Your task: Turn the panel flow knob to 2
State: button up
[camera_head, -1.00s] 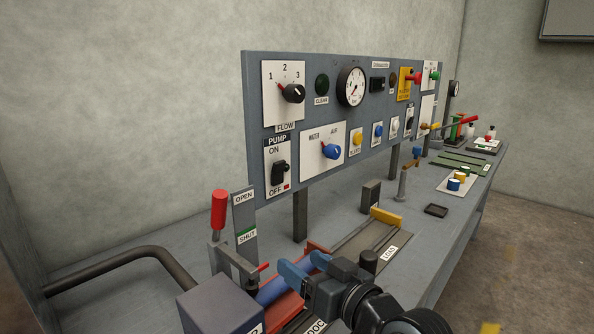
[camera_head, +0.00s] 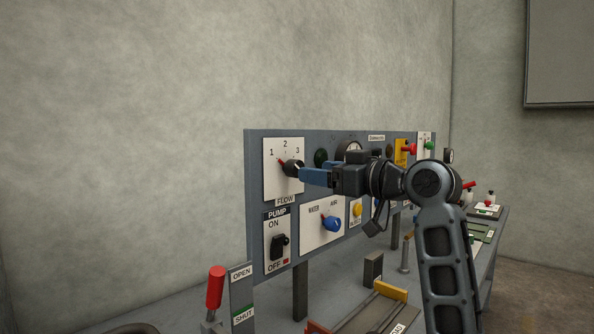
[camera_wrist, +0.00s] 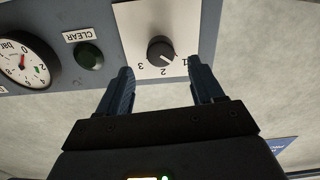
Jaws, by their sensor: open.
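The flow knob (camera_head: 292,168) is a black round knob on a white plate (camera_head: 272,187) marked 1, 2, 3 at the panel's upper left. Its pointer mark is toward 1. In the wrist view, where the panel looks upside down, the knob (camera_wrist: 160,49) also shows, with its pale line toward the 1. My gripper (camera_head: 303,175) is raised in front of the panel, with its blue fingers pointing at the knob. In the wrist view my gripper (camera_wrist: 160,66) is open, and the knob appears just beyond and between its fingertips. I see no contact with the knob.
A blue selector knob (camera_head: 332,224) and a black pump switch (camera_head: 279,246) sit below on the panel. A green CLEAR button (camera_wrist: 89,55) and a gauge (camera_wrist: 24,61) are beside the flow plate. A red-handled lever (camera_head: 215,287) stands in front at lower left.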

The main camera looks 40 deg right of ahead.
aim_at(291, 166)
jog(key=w, duration=0.7)
jog(key=shift+a+p, duration=0.15)
jog(key=shift+p, duration=0.2)
jog(key=c, duration=1.1)
